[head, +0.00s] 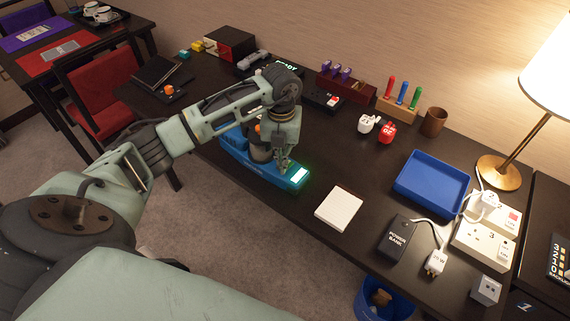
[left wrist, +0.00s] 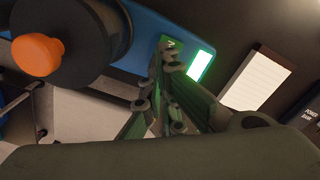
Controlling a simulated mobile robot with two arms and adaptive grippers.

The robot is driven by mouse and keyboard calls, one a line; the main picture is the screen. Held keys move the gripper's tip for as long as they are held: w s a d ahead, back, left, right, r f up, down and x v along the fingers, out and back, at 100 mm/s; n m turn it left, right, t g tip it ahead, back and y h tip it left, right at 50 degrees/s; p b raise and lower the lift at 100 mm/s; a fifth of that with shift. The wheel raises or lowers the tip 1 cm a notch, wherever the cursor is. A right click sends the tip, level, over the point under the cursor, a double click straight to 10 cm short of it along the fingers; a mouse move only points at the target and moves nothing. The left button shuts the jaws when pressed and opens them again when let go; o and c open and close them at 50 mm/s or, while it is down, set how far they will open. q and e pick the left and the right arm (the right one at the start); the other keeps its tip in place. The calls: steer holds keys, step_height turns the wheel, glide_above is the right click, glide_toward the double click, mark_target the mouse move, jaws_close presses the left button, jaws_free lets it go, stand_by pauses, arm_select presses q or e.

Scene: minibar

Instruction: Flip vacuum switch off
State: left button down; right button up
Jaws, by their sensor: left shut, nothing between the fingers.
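The blue vacuum device (head: 262,168) lies near the front edge of the dark desk. It has a dark round body with an orange knob, which shows in the left wrist view (left wrist: 38,55). A lit green-white panel (head: 299,176) is at its right end; it also glows in the left wrist view (left wrist: 201,65). My left gripper (head: 286,166) is shut and empty, pointing down at the device beside the lit panel. In the left wrist view its fingertips (left wrist: 170,52) are at a small green-lit spot, likely the switch, mostly hidden by the fingers. My right gripper is not in view.
A white pad (head: 339,208) and a black power bank (head: 397,239) lie to the right. A blue tray (head: 432,184), a lamp (head: 500,172) and a power strip (head: 481,247) stand farther right.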

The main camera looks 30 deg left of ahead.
arm_select(q)
steer(key=shift+s+f+b, duration=0.1)
steer(key=shift+f+b, duration=0.55)
steer(key=shift+f, duration=0.3)
stand_by(0.3)
steer(key=shift+r+p, duration=0.75)
steer(key=shift+r, duration=0.05)
steer(key=shift+r+p, duration=1.85)
steer(key=shift+r, duration=0.9)
steer(key=shift+f, duration=0.1)
